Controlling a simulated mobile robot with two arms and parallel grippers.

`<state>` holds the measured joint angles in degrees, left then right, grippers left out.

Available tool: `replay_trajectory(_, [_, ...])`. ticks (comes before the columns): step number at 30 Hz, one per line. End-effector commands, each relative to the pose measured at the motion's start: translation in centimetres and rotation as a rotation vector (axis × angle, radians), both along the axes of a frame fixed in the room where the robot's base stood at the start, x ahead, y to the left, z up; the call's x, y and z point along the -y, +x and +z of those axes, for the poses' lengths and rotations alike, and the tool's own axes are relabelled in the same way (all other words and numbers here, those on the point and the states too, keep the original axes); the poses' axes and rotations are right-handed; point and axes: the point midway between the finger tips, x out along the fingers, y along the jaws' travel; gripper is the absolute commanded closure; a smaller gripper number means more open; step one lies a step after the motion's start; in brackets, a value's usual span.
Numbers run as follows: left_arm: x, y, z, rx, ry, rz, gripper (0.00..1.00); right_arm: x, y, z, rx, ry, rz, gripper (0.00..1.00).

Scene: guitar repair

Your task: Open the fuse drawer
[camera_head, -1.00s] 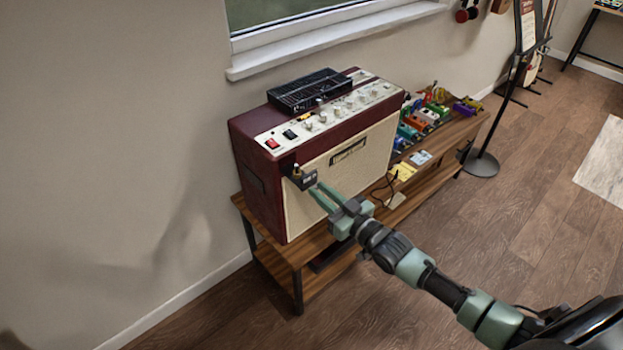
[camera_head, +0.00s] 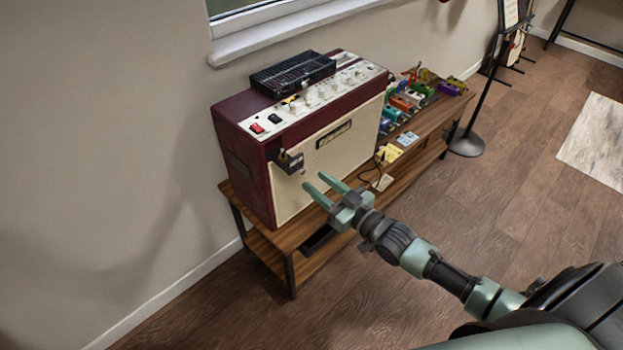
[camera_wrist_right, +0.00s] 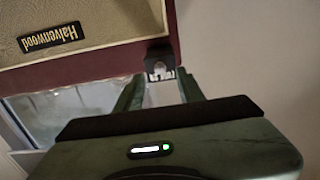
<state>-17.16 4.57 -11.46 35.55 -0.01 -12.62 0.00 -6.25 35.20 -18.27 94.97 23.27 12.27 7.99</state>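The amplifier (camera_head: 345,145) is dark red with a cream front and stands on a wooden bench. A small black box, seemingly the fuse drawer (camera_head: 290,163), sticks out at its front left corner. In the right wrist view, the drawer (camera_wrist_right: 160,60) appears beyond the fingers, with a pale part at its near end. Whether it is slid out is hard to tell. My right gripper (camera_head: 315,180) is open and empty, in front of and slightly below the box, apart from it. Its two green fingers also show in the right wrist view (camera_wrist_right: 158,92). My left gripper is out of view.
A black slotted unit (camera_head: 292,75) lies on top of the amplifier. Several coloured pedals (camera_head: 405,103) and a yellow item (camera_head: 389,153) with a cable sit on the bench (camera_head: 300,232) to the right. A stand (camera_head: 466,142) is farther right. The floor in front is clear.

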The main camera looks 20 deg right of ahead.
Motion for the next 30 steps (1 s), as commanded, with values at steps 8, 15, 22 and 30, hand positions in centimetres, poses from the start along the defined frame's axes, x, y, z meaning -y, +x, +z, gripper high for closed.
replay_trajectory(8, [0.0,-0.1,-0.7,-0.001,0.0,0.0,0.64,1.3,-3.7,-0.1,-0.001,0.0,0.0,0.62])
replay_trajectory(15, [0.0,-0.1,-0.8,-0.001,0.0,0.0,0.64,1.6,-4.2,0.0,0.001,-0.001,0.0,0.62])
replay_trajectory(22, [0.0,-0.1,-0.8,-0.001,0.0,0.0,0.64,1.6,-4.2,0.0,0.001,0.0,0.0,0.62])
replay_trajectory(30, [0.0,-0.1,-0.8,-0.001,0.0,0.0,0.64,2.1,-4.3,-1.7,-0.03,-0.011,-0.02,0.62])
